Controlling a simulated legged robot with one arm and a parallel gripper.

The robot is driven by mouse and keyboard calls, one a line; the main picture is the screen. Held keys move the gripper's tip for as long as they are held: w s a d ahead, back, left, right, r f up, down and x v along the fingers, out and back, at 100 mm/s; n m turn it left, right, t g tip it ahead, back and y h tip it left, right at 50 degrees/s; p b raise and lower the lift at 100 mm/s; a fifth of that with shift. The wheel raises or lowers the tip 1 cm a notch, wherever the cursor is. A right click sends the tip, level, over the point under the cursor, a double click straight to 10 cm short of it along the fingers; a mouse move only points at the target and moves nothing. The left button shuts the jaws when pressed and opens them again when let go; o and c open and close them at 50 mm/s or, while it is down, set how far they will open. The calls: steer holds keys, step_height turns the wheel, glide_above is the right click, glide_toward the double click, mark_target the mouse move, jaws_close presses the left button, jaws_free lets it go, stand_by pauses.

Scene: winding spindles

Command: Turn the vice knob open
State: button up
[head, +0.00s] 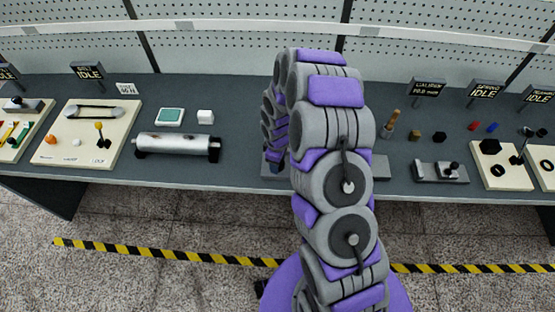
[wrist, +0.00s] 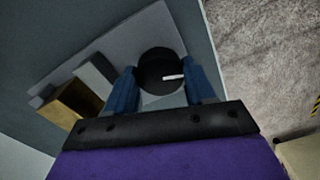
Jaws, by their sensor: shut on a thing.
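The round black vice knob (wrist: 155,62) has a short white mark on its face and shows in the wrist view, top centre. My gripper (wrist: 163,77) has its two blue fingers on either side of the knob, shut on it. The grey vice (wrist: 105,45) lies to the left of the knob, with a brass-coloured block (wrist: 72,102) beside its light grey jaw. In the head view my arm hides the knob and most of the vice; a bit of grey plate (head: 380,167) shows right of the arm. My gripper (head: 275,166) is partly visible low at the bench's front edge.
The long dark bench (head: 240,172) carries a silver cylinder (head: 177,143) and a cream belt panel (head: 88,135) on the left. On the right are a small grey fixture (head: 440,172) and cream panels (head: 500,168). The floor in front is clear, with a striped tape line (head: 200,257).

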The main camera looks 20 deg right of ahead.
steer(key=shift+w+r+n+p, duration=0.15)
steer(key=shift+n+p, duration=0.1)
steer(key=shift+n, duration=0.55)
steer(key=shift+w+n+p, duration=0.1)
steer(key=shift+n+p, duration=0.1)
steer(key=shift+n, duration=0.6)
steer(key=o, duration=0.8)
steer(key=shift+o, duration=1.3)
steer(key=shift+s, duration=0.1)
step_height(320, 180, up, 17)
